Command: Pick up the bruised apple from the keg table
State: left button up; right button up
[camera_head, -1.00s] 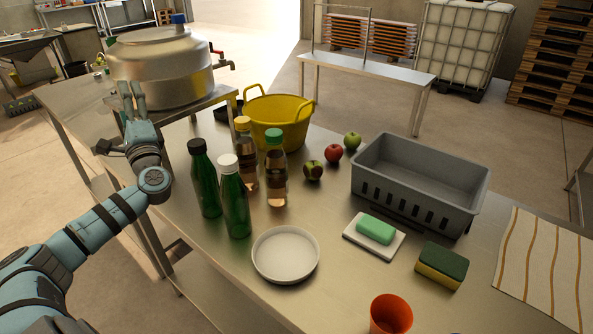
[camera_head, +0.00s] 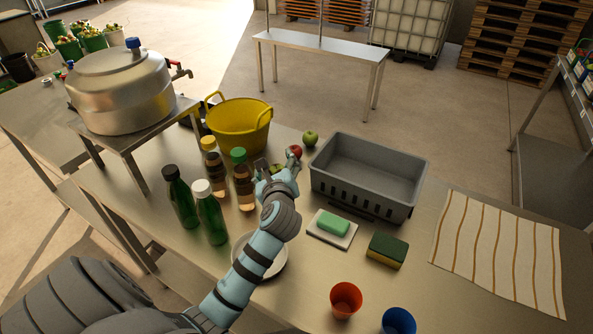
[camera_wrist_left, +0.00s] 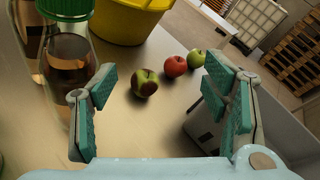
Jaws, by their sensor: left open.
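The bruised apple (camera_wrist_left: 145,83), green with a dark brown patch, sits on the metal table, a little left of centre between my fingers in the left wrist view. In the head view it is mostly hidden behind my left gripper (camera_head: 277,168). The gripper's two teal fingers (camera_wrist_left: 161,112) are spread wide with nothing between them, and the apple lies beyond the tips. A red apple (camera_wrist_left: 175,66) and a green apple (camera_wrist_left: 196,58) stand just past it in a row. My right gripper does not show.
Juice bottles (camera_head: 243,188) stand close left of my gripper, beside a yellow tub (camera_head: 238,130). A grey crate (camera_head: 368,180) stands close on the right. A white dish (camera_head: 272,270) lies under my forearm. Green bottles (camera_head: 210,215), soap (camera_head: 333,224), a sponge (camera_head: 387,250) and cups (camera_head: 346,298) are around.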

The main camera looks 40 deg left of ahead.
aim_at(277, 169)
pick_arm(q)
jog(key=w+a+f+m, duration=0.1)
jog(key=f, duration=0.1)
jog(key=w+a+f+m+g+b, duration=0.1)
jog(key=w+f, duration=0.1)
jog(key=f, duration=0.1)
jog(key=w+a+f+m+b, duration=0.1)
jog(key=w+f+m, duration=0.1)
jog(key=f, duration=0.1)
jog(key=shift+w+a+h, duration=0.1)
jog(key=shift+a+h, duration=0.2)
jog(key=shift+a, duration=0.05)
jog(key=w+a+f+b, duration=0.2)
jog(key=w+f+b, duration=0.1)
jog(key=shift+a+f, duration=0.2)
jog(key=shift+f, duration=0.05)
jog(key=shift+w+a, duration=0.2)
jog(key=shift+s+d, duration=0.1)
jog(key=c, duration=1.3)
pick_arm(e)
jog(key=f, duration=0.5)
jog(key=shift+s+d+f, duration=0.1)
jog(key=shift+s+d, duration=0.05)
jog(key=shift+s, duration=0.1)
pick_arm(q)
jog(key=shift+r, duration=0.2)
